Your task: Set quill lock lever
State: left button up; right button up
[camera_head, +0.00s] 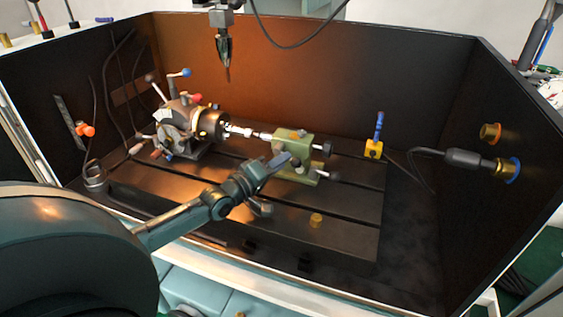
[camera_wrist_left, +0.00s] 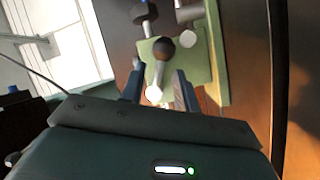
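The green tailstock (camera_head: 288,136) stands on the slotted table, facing the chuck (camera_head: 211,124). My left gripper (camera_head: 277,184) is at the tailstock's near side, with its fingers spread apart. In the left wrist view, a short lever with a dark round knob (camera_wrist_left: 163,48) and a pale round end (camera_wrist_left: 153,93) stands out from the green block (camera_wrist_left: 201,68). The pale end shows between the two open fingers (camera_wrist_left: 157,91), with no clear contact. In the head view my gripper covers part of the tailstock, and I cannot make out this lever. My right gripper is not in view.
A pointed spindle tool (camera_head: 225,55) hangs above the table. A yellow block with a blue handle (camera_head: 374,149) stands at the right.

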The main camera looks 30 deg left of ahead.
pick_arm(q)
jog(key=shift+w+d, duration=0.1)
jog(key=shift+w, duration=0.45)
jog(key=shift+c, duration=0.4)
grip_shut()
